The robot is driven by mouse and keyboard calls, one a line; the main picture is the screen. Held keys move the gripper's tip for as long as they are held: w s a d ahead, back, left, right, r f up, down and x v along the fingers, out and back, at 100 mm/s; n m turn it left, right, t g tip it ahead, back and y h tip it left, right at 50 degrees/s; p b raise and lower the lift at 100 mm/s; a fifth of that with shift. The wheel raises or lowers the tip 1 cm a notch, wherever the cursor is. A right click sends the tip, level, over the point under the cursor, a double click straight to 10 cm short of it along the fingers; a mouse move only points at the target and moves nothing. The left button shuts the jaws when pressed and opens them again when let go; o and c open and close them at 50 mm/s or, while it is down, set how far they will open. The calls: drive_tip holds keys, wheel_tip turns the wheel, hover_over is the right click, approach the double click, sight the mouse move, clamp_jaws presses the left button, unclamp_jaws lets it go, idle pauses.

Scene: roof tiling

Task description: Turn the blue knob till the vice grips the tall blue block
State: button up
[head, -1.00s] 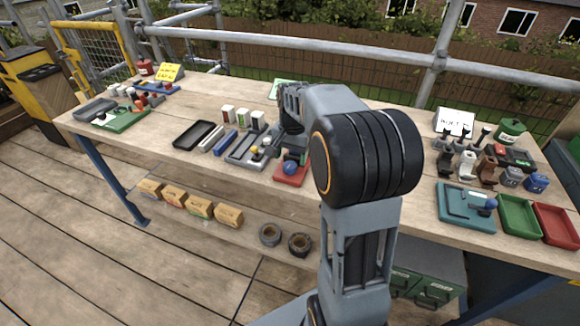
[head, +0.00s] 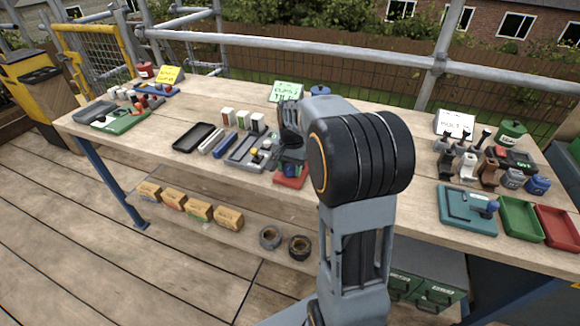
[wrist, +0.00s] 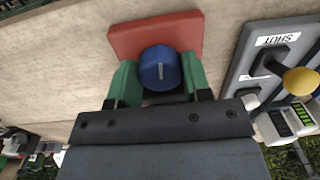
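The blue knob (wrist: 160,68), with a pale pointer line on its top, sits on a red base (wrist: 153,30) in the wrist view. In the head view the red base (head: 291,181) is at the front edge of the bench, partly under my arm. My gripper (wrist: 160,72) has its two green fingers on either side of the knob, flush against it with no clear gap. In the head view my gripper (head: 291,160) is low over the red base and largely covers the knob. I cannot make out the tall blue block or the vice's jaws near the knob.
A grey plate (wrist: 262,62) marked SHUT, with a yellow ball handle (wrist: 299,80), lies beside the red base. A teal fixture (head: 466,207) with a blue part, a green tray (head: 519,219) and a red tray (head: 556,227) stand at the right.

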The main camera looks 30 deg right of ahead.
sight(292, 168)
drive_tip(key=c, duration=0.4)
drive_tip(key=shift+r+m+p, duration=0.15)
drive_tip(key=shift+m+p, duration=0.45)
drive_tip(key=shift+m, duration=0.5)
drive_tip(key=shift+m+p, duration=0.3)
drive_tip(key=shift+m, duration=1)
drive_tip(key=o, duration=0.9)
drive_tip(key=r, duration=0.4)
drive_tip(key=r+p, duration=0.1)
drive_tip(key=r, duration=0.4)
drive_tip(key=r+p, duration=0.1)
drive_tip(key=r, duration=0.3)
drive_tip(key=shift+s+d+r, duration=0.1)
drive_tip(key=shift+s+r, duration=0.15)
